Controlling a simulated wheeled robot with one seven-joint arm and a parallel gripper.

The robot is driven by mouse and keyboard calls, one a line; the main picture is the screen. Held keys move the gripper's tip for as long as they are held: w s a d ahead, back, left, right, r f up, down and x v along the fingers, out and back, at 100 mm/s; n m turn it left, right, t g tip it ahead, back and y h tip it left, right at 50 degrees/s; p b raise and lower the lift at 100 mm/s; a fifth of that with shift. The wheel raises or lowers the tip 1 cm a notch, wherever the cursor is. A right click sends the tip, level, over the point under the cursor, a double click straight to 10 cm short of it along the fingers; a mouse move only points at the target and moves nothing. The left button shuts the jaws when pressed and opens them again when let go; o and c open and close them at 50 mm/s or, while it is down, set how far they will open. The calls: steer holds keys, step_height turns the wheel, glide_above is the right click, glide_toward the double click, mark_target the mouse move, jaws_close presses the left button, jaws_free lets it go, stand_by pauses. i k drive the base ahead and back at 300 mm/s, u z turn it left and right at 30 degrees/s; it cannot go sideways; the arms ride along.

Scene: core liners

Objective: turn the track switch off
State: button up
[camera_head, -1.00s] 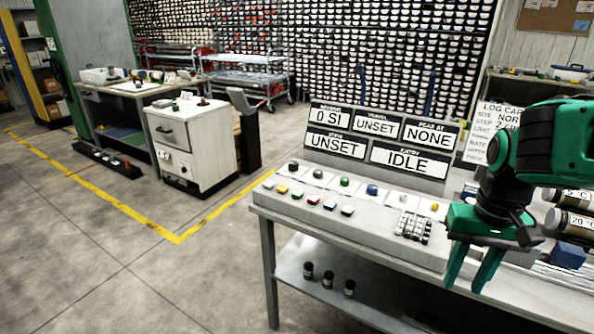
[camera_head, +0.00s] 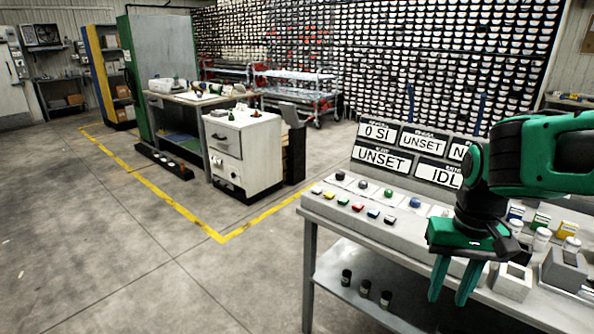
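My gripper (camera_head: 451,290) hangs at the right with its two green fingers pointing down and a gap between them, empty. It is in front of the console's right part and hides some of it. The sloped console (camera_head: 330,199) carries a row of knobs and a row of coloured buttons. Its display boards (camera_head: 395,150) read "0 SI", "UNSET" and "UNSET"; the others are partly hidden by my arm. I cannot tell which control is the track switch, as no label for it is readable.
A white cabinet (camera_head: 240,150) with small items on top stands at the centre left, beside a workbench (camera_head: 170,112). A low dark strip (camera_head: 170,162) with small knobs lies on the floor before them. Yellow lines (camera_head: 180,213) mark the floor. The left floor is open.

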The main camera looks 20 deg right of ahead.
mark_target(340, 176)
steer(key=u, duration=0.2)
steer(key=i, duration=1.35)
steer(key=z, duration=0.65)
